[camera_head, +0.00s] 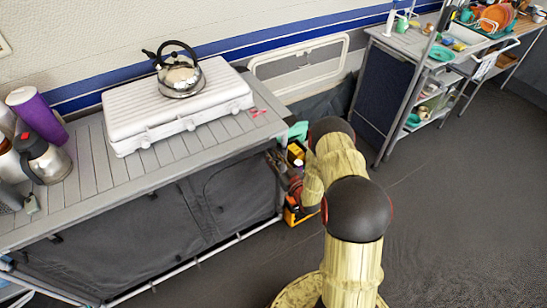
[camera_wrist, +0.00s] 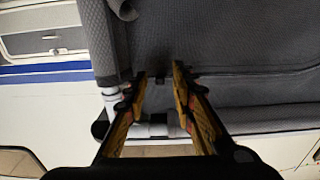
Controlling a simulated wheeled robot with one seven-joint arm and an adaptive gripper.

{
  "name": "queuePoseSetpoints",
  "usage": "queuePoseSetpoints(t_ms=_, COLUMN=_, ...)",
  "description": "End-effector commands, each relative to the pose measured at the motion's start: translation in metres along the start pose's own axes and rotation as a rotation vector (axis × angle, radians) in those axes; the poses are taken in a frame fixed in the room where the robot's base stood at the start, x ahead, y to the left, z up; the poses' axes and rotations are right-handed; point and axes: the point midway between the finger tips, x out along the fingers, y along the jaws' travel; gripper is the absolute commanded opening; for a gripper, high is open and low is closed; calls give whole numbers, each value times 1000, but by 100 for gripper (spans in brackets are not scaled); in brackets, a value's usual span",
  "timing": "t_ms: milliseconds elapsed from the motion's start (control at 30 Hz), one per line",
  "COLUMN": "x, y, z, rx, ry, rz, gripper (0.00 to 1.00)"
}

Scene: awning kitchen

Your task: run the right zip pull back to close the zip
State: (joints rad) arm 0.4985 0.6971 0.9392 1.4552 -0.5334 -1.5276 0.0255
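The kitchen unit has a dark grey fabric front (camera_head: 150,240) with curved zip seams, the right-hand one near its right end. I cannot make out the right zip pull in either view. My gripper (camera_wrist: 159,76) is open, its two orange-brown fingers apart with nothing seen between them. In the wrist view the fingers point at a grey fabric panel (camera_wrist: 230,95) with a seam or edge across it. In the head view my arm reaches toward the right end of the unit, and the gripper is mostly hidden or unclear there.
The slatted top (camera_head: 85,165) bears a white stove case (camera_head: 175,105) with a kettle (camera_head: 180,75), a purple cup (camera_head: 38,115) and a steel jug (camera_head: 42,158). Orange and yellow items stand beside the unit's right end. A second unit (camera_head: 400,60) is at back right. Floor is clear at right.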

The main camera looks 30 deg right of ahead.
Motion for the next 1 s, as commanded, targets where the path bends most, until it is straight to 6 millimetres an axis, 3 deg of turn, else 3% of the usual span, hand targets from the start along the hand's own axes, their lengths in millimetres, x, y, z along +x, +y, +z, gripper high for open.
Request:
queuePoseSetpoints(t_ms=433, x=0, y=0, z=0, rx=0, ry=0, rz=0, gripper=0)
queuePoseSetpoints(t_ms=1000, x=0, y=0, z=0, rx=0, ry=0, rz=0, gripper=0)
